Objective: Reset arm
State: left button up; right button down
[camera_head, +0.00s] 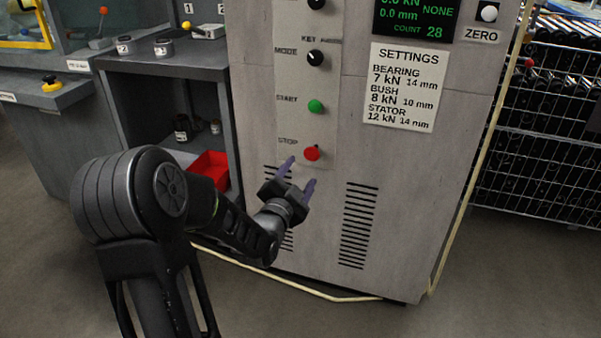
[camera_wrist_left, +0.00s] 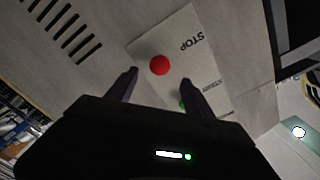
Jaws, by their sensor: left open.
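My left arm comes in from the left of the head view, in front of a grey control cabinet (camera_head: 400,180). My left gripper (camera_head: 298,172) is open and empty, its two purplish fingers pointing at the cabinet front just below the red STOP button (camera_head: 312,153). In the left wrist view the fingers of the left gripper (camera_wrist_left: 162,82) are spread apart, with the red STOP button (camera_wrist_left: 159,65) seen beyond the gap between them. I cannot tell from these frames whether a finger touches the panel. My right gripper is not in view.
Above STOP are a green START button (camera_head: 316,106) and a black MODE knob (camera_head: 315,58). A SETTINGS sign (camera_head: 404,87) is on the cabinet. A red bin (camera_head: 209,168) sits in the shelf unit at left. A wire rack (camera_head: 545,130) stands at right. Floor at lower right is clear.

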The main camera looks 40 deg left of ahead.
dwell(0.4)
pick_arm(q)
jog(key=s+d+f+n+g+h, duration=0.1)
jog(key=d+f+n+g+h, duration=0.2)
jog(key=f, duration=0.5)
jog(key=s+d+f+n+g, duration=0.2)
jog(key=d+f, duration=0.3)
jog(key=f, duration=0.2)
jog(key=s+d+f+n+g+h, duration=0.1)
jog(key=d+f+n+g+h, duration=0.15)
jog(key=d+f, duration=0.4)
jog(key=s+d+f+g+h, duration=0.4)
jog(key=s+d+f+g, duration=0.4)
jog(key=s+d+f, duration=1.2)
jog(key=s+d+r+p, duration=0.1)
jog(key=d+r+p, duration=0.1)
jog(key=r+p, duration=1.3)
jog(key=s+d+r+p, duration=0.2)
jog(key=r+p, duration=1.3)
jog(key=r, duration=0.2)
jog(key=shift+g, duration=0.35)
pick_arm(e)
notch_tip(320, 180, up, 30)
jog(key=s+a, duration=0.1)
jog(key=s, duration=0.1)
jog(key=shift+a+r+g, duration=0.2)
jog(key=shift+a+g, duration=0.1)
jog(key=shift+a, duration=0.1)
